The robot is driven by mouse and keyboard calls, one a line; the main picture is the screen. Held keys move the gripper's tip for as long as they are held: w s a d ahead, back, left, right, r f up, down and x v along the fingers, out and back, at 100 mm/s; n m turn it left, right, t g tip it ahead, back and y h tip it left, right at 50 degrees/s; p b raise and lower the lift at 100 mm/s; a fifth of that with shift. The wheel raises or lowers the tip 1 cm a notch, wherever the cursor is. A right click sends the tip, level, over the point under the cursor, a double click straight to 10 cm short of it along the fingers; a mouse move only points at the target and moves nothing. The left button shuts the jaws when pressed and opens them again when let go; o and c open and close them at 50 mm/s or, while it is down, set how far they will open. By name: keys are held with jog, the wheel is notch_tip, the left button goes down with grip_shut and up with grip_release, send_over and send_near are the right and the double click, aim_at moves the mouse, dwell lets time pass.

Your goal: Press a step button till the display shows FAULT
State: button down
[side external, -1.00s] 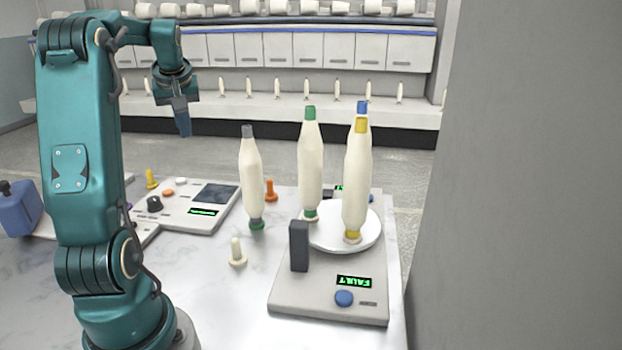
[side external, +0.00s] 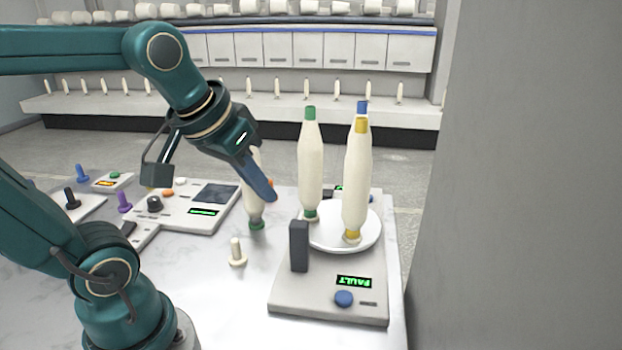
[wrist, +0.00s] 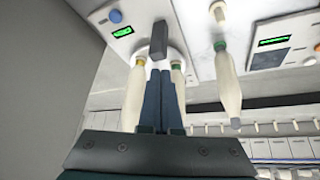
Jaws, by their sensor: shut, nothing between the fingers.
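The grey device (side external: 330,305) at the front right has a lit green display (side external: 354,282) that reads FAULT upside down. A round blue button (side external: 344,298) is beside the display. In the wrist view the same display (wrist: 123,31) and blue button (wrist: 115,15) are at the top, the text too small to read. My gripper (side external: 270,197) is shut and empty, pointing down and to the right. Its fingers are in front of a cream bobbin (side external: 256,205), partly hiding it, and lie up and left of the blue button, well apart from it. The fingers also show in the wrist view (wrist: 161,90).
Two tall bobbins, one green-tipped (side external: 311,160) and one yellow-tipped (side external: 356,190), stand at a white turntable (side external: 372,238). A dark upright block (side external: 299,246) stands on the device. A cream peg (side external: 237,253) and a control panel (side external: 180,218) are to the left. Bare table lies in front.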

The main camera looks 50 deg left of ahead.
jog(key=s+d+f+m+h, duration=0.1)
jog(key=s+d+f+m, duration=0.2)
jog(key=s+d+f, duration=0.1)
jog(key=shift+s+d, duration=0.45)
jog(key=shift+s, duration=0.05)
